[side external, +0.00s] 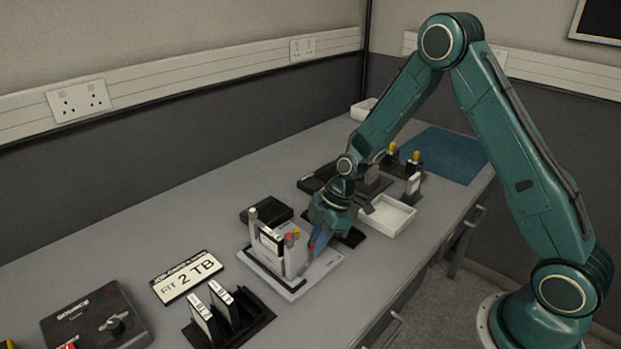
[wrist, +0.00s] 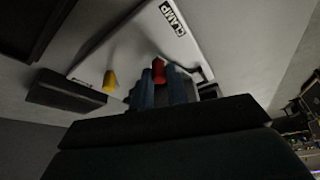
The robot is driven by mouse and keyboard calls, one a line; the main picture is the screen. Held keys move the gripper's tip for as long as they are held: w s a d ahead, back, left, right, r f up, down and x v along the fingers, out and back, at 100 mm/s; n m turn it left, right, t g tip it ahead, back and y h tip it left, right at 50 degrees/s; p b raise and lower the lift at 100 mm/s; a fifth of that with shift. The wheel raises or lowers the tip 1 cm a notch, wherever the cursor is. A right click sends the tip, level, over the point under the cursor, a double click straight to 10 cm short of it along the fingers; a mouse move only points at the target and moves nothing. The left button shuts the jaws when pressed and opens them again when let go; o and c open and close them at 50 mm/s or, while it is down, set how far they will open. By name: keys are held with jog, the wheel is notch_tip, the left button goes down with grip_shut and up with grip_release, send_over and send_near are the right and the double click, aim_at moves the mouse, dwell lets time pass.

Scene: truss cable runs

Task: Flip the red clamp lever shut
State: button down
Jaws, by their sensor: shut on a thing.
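The clamp fixture (side external: 322,266) is a pale base plate on the bench with upright posts and a white-labelled drive standing in it. The wrist view shows its white plate (wrist: 135,45) with a CLAMP label (wrist: 172,17). The red clamp lever (wrist: 158,68) shows its red end between the blue fingertips of my gripper (wrist: 161,82). In the side view, my gripper (side external: 316,243) points down at the fixture's right side, beside a red tip (side external: 289,241). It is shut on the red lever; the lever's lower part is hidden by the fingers.
A yellow-tipped post (wrist: 110,80) stands near the lever. A "FIT 2 TB" sign (side external: 187,276), a black rack of drives (side external: 228,318) and a black control box (side external: 97,318) are to the left. A white tray (side external: 387,215) lies behind my gripper.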

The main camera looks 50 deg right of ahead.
jog(key=shift+s+m+t, duration=0.2)
jog(key=shift+s+m, duration=0.05)
jog(key=shift+m, duration=0.4)
jog(key=shift+s+m+t, duration=0.2)
jog(key=shift+m, duration=0.45)
jog(key=c, duration=1.4)
grip_release()
jog(key=shift+o, duration=0.2)
jog(key=shift+d, duration=0.1)
jog(key=v, duration=1.3)
jog(key=shift+r, duration=0.45)
jog(key=shift+s, duration=0.15)
